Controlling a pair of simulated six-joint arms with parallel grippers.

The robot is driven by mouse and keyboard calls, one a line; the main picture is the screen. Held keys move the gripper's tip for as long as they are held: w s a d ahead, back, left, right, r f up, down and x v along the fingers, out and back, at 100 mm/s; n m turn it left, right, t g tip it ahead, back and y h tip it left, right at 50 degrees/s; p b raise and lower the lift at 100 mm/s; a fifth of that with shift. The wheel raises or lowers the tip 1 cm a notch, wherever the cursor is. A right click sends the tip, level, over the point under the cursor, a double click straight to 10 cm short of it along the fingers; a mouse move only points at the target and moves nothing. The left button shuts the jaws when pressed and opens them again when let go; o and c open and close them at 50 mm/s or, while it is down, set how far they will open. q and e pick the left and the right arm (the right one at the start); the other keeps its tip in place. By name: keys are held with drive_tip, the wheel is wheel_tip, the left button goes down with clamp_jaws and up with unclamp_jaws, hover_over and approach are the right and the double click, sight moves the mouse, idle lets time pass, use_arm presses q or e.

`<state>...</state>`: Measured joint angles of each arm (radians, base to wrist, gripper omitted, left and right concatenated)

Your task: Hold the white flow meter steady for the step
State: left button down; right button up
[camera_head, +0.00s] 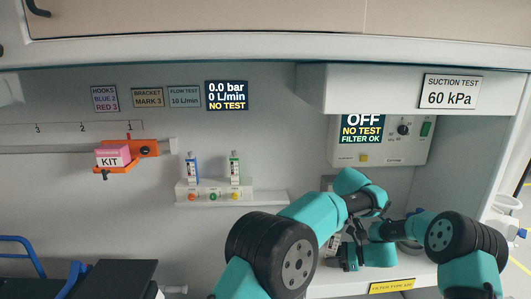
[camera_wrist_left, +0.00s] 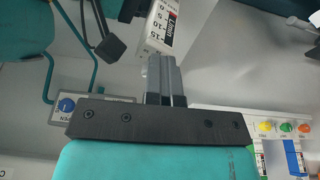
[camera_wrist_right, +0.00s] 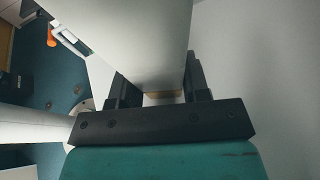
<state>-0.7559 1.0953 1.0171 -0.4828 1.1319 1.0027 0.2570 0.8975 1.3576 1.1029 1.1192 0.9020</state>
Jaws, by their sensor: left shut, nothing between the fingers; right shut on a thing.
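The white flow meter (camera_head: 333,243) shows in part beside my right gripper (camera_head: 347,258), low in the middle right of the head view. The right gripper is shut on it; its pale plain side (camera_wrist_right: 150,40) fills the space between the fingers in the right wrist view. In the left wrist view the flow meter's scale side (camera_wrist_left: 158,25) is at the top, with L/min marks. My left gripper (camera_wrist_left: 163,68) is shut and empty, its fingertips close to the flow meter's end. I cannot tell whether they touch. In the head view the left fingertips are hidden.
A wall panel (camera_head: 215,198) carries a blue flow meter (camera_head: 192,168) and a green one (camera_head: 235,168) above coloured outlets. A suction unit (camera_head: 375,140) reads OFF. A display (camera_head: 227,95) reads 0.0 bar, NO TEST. An orange bracket (camera_head: 146,148) holds a kit box (camera_head: 112,156).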

use_arm(q)
drive_tip(key=shift+s+d+f, duration=0.1)
drive_tip(key=shift+s+f, duration=0.3)
drive_tip(key=shift+f, duration=0.25)
drive_tip(key=shift+r, duration=0.1)
wheel_tip(320, 180, up, 6)
drive_tip(key=shift+r, duration=0.25)
drive_tip(key=shift+w+m, duration=0.1)
drive_tip(key=shift+m, duration=0.2)
drive_tip(key=m, duration=0.4)
drive_tip(key=r+m, duration=0.1)
drive_tip(key=shift+w+a+r+m, duration=0.1)
drive_tip(key=shift+w+a+m, duration=0.05)
drive_tip(key=shift+a+m, duration=0.2)
drive_tip(key=shift+d, duration=0.1)
wheel_tip(320, 180, down, 7)
drive_tip(key=shift+a, duration=0.4)
idle(0.5)
